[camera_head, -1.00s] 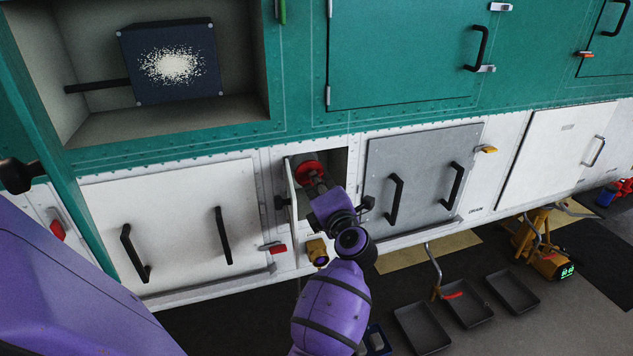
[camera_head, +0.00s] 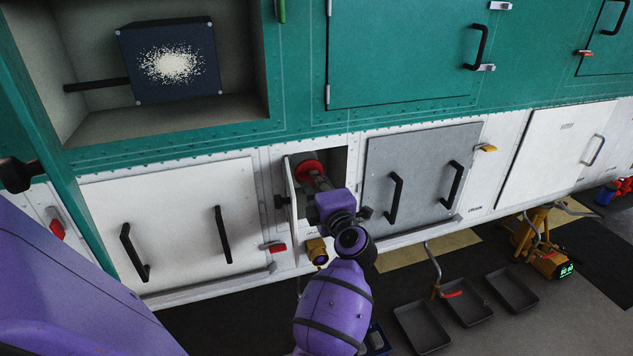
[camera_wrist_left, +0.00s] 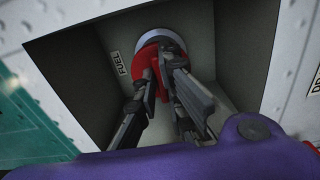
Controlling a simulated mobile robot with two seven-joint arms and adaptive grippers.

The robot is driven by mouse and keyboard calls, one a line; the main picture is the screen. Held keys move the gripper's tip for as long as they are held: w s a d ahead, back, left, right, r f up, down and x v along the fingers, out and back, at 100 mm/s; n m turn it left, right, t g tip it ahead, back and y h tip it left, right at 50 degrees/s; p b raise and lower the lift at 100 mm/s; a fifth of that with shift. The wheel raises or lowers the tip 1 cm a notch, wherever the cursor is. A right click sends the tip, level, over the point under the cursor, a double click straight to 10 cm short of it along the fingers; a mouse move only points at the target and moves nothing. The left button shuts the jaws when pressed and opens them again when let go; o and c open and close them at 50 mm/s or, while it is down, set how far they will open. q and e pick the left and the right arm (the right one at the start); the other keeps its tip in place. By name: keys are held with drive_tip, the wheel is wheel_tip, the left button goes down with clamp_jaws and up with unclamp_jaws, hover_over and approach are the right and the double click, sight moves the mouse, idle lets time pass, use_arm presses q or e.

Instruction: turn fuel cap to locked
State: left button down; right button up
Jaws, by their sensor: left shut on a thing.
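The red fuel cap (camera_head: 309,169) sits in a small recess in the white lower panel, below the green wall. In the left wrist view the cap (camera_wrist_left: 153,62) is seated on a round grey ring (camera_wrist_left: 160,37), with a FUEL label (camera_wrist_left: 119,64) beside it. My left gripper (camera_wrist_left: 160,82) reaches into the recess, its two fingers on either side of the cap's raised red grip, shut on it. In the head view my wrist hides part of the gripper (camera_head: 318,181). My right gripper is not in view.
The recess's small open door (camera_head: 291,196) stands left of my wrist. A grey panel with black handles (camera_head: 424,185) is to the right, a white one (camera_head: 175,225) to the left. Black trays (camera_head: 422,328) and a yellow device (camera_head: 545,254) are on the floor.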

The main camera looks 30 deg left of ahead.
use_arm(q)
drive_tip(key=c, duration=1.9)
unclamp_jaws()
drive_tip(key=shift+o, duration=0.2)
drive_tip(key=shift+d, duration=0.1)
drive_tip(key=v, duration=0.7)
drive_tip(key=shift+s, duration=0.2)
drive_tip(key=shift+d, duration=0.1)
